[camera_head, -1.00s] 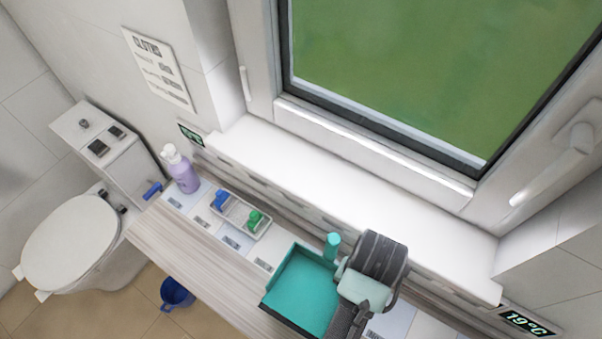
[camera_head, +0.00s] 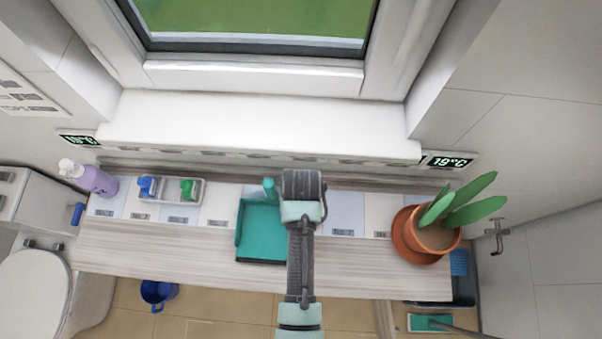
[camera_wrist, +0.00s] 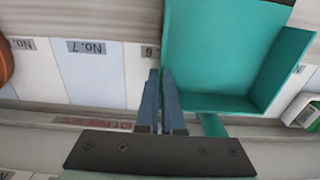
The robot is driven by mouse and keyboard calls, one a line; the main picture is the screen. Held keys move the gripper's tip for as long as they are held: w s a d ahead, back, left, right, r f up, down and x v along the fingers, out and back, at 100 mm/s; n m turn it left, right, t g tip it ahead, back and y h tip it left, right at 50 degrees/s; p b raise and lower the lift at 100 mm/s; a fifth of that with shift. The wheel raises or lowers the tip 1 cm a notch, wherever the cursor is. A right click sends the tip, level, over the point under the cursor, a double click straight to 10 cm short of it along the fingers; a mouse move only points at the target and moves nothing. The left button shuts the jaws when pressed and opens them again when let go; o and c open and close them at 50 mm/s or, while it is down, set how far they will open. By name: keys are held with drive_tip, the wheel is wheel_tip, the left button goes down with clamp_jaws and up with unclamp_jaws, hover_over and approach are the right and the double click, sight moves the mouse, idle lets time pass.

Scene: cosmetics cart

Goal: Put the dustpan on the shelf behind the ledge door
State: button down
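The teal dustpan (camera_head: 262,232) lies on the wood-look ledge (camera_head: 180,246), its short handle (camera_head: 269,188) pointing to the window side. It also shows in the wrist view (camera_wrist: 220,50), with its handle right of my fingers. My gripper (camera_wrist: 161,75) is at the dustpan's side edge. Its two fingers are close together and appear closed on the side wall; the contact is partly hidden. In the head view my gripper and arm (camera_head: 301,215) cover the dustpan's right edge. I cannot make out which part is the ledge door or the shelf behind it.
A purple pump bottle (camera_head: 94,180) and a grey tray (camera_head: 169,190) with blue and green items stand left. A potted plant (camera_head: 432,232) stands right. Numbered pale panels, one labelled No. 7 (camera_wrist: 88,70), line the ledge. The white window sill (camera_head: 260,125) is clear.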

drive_tip(key=shift+f, duration=0.4)
drive_tip(key=shift+f, duration=0.1)
drive_tip(key=c, duration=1.1)
unclamp_jaws()
drive_tip(key=shift+o, duration=0.2)
